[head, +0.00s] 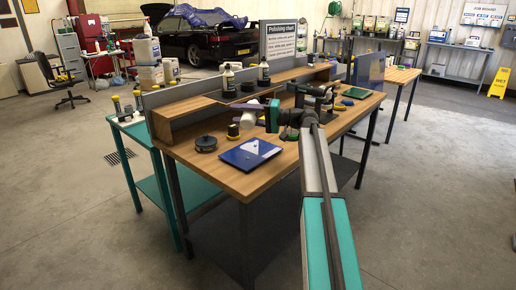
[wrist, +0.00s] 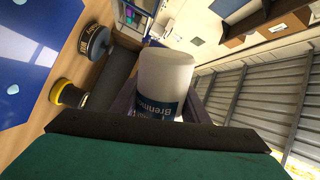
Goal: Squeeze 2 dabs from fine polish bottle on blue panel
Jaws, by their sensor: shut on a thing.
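My gripper (head: 252,113) is above the wooden bench, behind and near the blue panel. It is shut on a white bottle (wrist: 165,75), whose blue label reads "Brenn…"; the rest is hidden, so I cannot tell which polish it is. The bottle also shows in the head view (head: 248,120), tipped well over from upright. The blue panel (head: 240,158) lies flat on the bench and shows at the left of the wrist view (wrist: 40,50). Pale spots are on it, two in the wrist view. The bottle's nozzle is not clear.
Two bottles (head: 229,80) (head: 264,74) stand on the raised shelf (head: 190,105). The bench's front edge is clear.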

